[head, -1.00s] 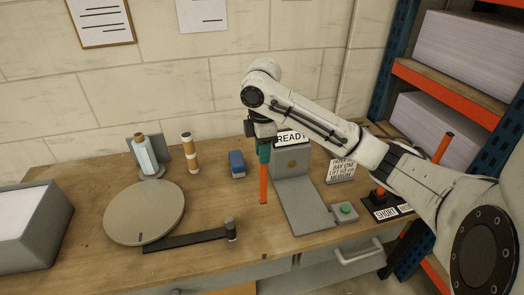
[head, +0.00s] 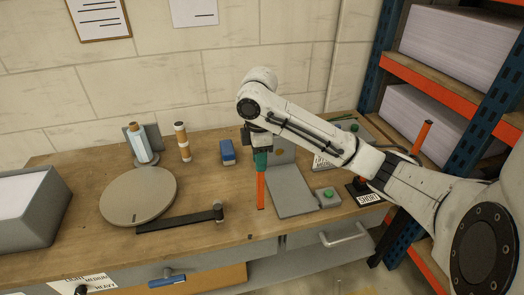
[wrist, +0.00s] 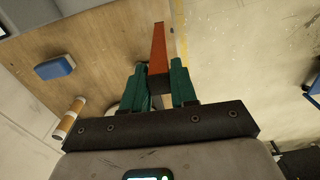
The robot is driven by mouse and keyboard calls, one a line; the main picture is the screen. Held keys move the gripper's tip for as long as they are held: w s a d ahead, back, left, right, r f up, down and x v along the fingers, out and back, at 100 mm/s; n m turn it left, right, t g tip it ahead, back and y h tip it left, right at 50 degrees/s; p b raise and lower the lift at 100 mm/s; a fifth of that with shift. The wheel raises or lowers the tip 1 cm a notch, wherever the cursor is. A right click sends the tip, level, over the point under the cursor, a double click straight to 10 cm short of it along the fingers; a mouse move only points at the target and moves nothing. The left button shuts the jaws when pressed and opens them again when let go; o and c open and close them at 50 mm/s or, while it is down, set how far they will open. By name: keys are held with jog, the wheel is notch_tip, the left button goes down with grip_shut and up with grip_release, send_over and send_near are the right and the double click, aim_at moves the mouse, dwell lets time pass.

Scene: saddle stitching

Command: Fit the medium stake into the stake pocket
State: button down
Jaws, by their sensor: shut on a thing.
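An orange stake (head: 260,190) hangs nearly upright from my gripper (head: 260,160), with its lower end free over the workbench, just left of a grey plate. In the wrist view the orange stake (wrist: 158,50) sticks out between the teal fingers of my gripper (wrist: 160,85), which are shut on it. A small dark mark (head: 250,237) is at the bench's front edge, below the stake; I cannot tell whether it is the stake pocket. Another orange stake (head: 422,138) stands at the right, near a sign reading SHORT (head: 369,199).
The grey angled plate (head: 291,190) and a green-button box (head: 327,197) lie right of the stake. A round grey disc (head: 138,196), a dark bar (head: 180,220) and a blue block (head: 228,152) are to the left. Bench (head: 225,185) wood is clear between them.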

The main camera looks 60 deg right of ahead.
jog(key=a+f+m, duration=0.3)
jog(key=a+f, duration=1.3)
jog(key=f, duration=0.2)
jog(key=a+f+m, duration=0.4)
jog(key=a+f, duration=1.2)
jog(key=f, duration=0.3)
jog(key=shift+w+m, duration=0.3)
jog(key=shift+w, duration=0.1)
